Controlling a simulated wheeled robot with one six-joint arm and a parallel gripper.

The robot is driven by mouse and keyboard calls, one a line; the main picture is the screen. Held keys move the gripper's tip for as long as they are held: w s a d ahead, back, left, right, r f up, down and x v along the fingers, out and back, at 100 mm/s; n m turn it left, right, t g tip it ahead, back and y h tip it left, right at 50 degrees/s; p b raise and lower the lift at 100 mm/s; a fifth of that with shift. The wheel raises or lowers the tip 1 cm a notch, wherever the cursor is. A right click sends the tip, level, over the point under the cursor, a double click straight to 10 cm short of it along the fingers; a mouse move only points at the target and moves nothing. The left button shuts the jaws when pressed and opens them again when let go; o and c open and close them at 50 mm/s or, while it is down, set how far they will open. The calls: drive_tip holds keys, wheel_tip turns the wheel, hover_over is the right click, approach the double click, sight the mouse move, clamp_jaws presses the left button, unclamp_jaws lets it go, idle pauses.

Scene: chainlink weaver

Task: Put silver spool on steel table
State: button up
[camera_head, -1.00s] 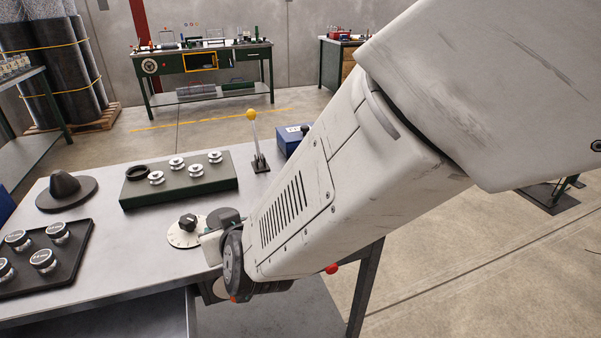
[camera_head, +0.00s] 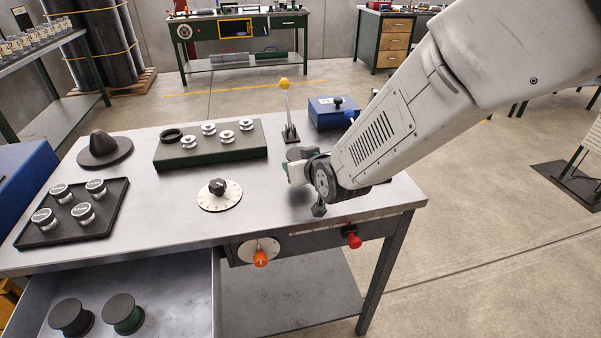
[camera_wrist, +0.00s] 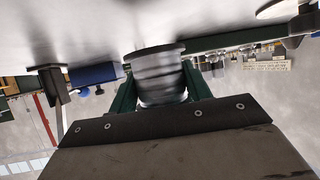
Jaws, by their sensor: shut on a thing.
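A silver spool (camera_wrist: 160,76) with a wider flange sits between the green fingers of my gripper (camera_wrist: 158,90) in the wrist view. My gripper is shut on it. The bare steel table top (camera_head: 245,222) also shows in the wrist view (camera_wrist: 90,25), close to the spool's flange; I cannot tell whether they touch. In the head view my gripper (camera_head: 298,173) is low over the table's right part, right of the round dial. My wrist hides most of the spool there.
A green block (camera_head: 212,155) with several silver spools stands behind. A black tray (camera_head: 75,232) with several jars is at the left. A yellow-knobbed lever (camera_head: 287,105) and a blue box (camera_head: 330,113) stand near the gripper. The open drawer (camera_head: 185,290) holds two dark spools.

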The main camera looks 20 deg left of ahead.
drive_tip(key=shift+s+f, duration=0.1)
drive_tip(key=shift+f, duration=1.35)
drive_tip(key=shift+f, duration=0.1)
drive_tip(key=o, duration=1.3)
drive_tip(key=shift+s+d+r, duration=0.1)
drive_tip(key=shift+s+r, duration=0.05)
drive_tip(key=shift+r, duration=0.05)
drive_tip(key=v, duration=1.1)
drive_tip(key=shift+s+d+r, duration=0.15)
drive_tip(key=shift+s+d, duration=0.05)
